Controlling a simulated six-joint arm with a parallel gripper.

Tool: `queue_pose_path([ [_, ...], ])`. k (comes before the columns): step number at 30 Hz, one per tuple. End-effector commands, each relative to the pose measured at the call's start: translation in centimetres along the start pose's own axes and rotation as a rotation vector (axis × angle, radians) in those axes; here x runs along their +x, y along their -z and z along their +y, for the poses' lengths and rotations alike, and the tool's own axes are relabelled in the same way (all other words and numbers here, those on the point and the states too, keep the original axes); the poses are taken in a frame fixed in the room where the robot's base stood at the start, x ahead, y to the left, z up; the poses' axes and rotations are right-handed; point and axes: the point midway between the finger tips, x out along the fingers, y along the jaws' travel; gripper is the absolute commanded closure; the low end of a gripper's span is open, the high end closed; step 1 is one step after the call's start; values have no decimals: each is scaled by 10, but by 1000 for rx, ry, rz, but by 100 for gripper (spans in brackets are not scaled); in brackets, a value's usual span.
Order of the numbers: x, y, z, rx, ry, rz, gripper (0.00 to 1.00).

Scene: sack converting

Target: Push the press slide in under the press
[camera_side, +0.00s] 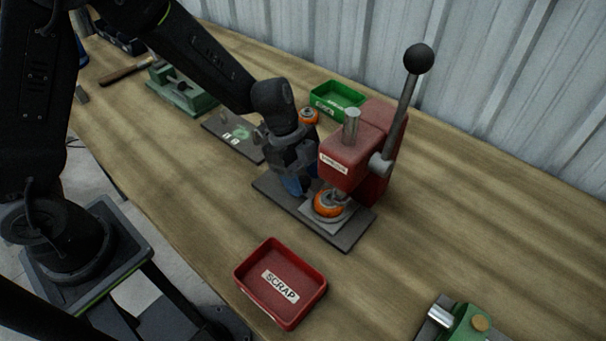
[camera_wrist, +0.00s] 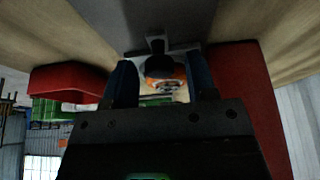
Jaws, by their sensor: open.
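The red press (camera_side: 345,150) stands on a dark base plate (camera_side: 352,232). The light grey press slide (camera_side: 321,217) lies on this plate, carrying an orange ring-shaped part (camera_side: 327,203) by the lower end of the press head. From this angle I cannot tell how far under the ram it sits. My gripper (camera_side: 296,186) is low beside the slide, left of the press head. In the wrist view its open blue fingers (camera_wrist: 163,85) stand either side of a dark knob (camera_wrist: 158,64), with orange behind it. Contact with the knob cannot be seen.
The press lever (camera_side: 398,110) rises at the right with a black ball. A red SCRAP tray (camera_side: 247,287) lies in front, a green tray (camera_side: 322,108) behind. A dark plate (camera_side: 218,128) and green fixture (camera_side: 180,92) lie left.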

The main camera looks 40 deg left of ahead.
Motion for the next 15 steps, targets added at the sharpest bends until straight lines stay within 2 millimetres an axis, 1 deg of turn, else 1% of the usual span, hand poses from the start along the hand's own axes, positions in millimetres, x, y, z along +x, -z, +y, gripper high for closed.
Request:
queue_pose_path([
  [4, 0, 0, 0, 0, 0, 0, 49],
  [15, 0, 0, 0, 0, 0, 0, 84],
])
